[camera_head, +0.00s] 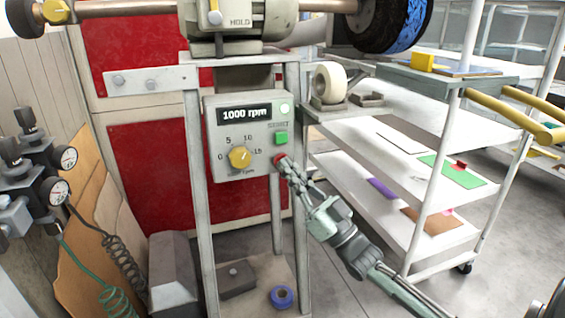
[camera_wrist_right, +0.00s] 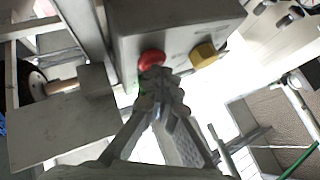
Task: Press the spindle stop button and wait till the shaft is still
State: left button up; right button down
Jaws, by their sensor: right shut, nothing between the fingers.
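The control box (camera_head: 221,160) is mounted on the grey machine stand. Its display (camera_head: 245,113) reads 1000 rpm. A green start button (camera_head: 280,138) and a yellow dial (camera_head: 240,157) are on its face. The red stop button (camera_head: 279,158) is at the lower right corner; it also shows in the right wrist view (camera_wrist_right: 151,59). My right gripper (camera_head: 284,166) is shut and empty, its fingertips at the red button; in the wrist view they overlap its lower edge. Whether they touch is hard to tell. The shaft (camera_head: 120,8) with a blue-edged wheel (camera_head: 408,25) runs across the top. My left gripper is not in view.
A white shelf trolley (camera_head: 365,140) with coloured sheets stands to the right. A tape roll (camera_head: 328,83) sits on a small shelf beside the box. Pressure gauges (camera_head: 59,191) and coiled hoses are at the left. A blue roll (camera_head: 282,297) lies on the stand's lower shelf.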

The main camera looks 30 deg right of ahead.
jog(key=shift+w, duration=0.15)
dwell(0.3)
jog(key=shift+s+a+p, duration=0.15)
jog(key=shift+s+p, duration=0.35)
jog(key=shift+s, duration=0.3)
jog(key=shift+s, duration=0.1)
jog(key=s+p, duration=0.1)
jog(key=s, duration=0.1)
jog(key=s+a+p, duration=0.1)
jog(key=s, duration=0.1)
jog(key=shift+s+a, duration=0.1)
jog(key=shift+s, duration=0.25)
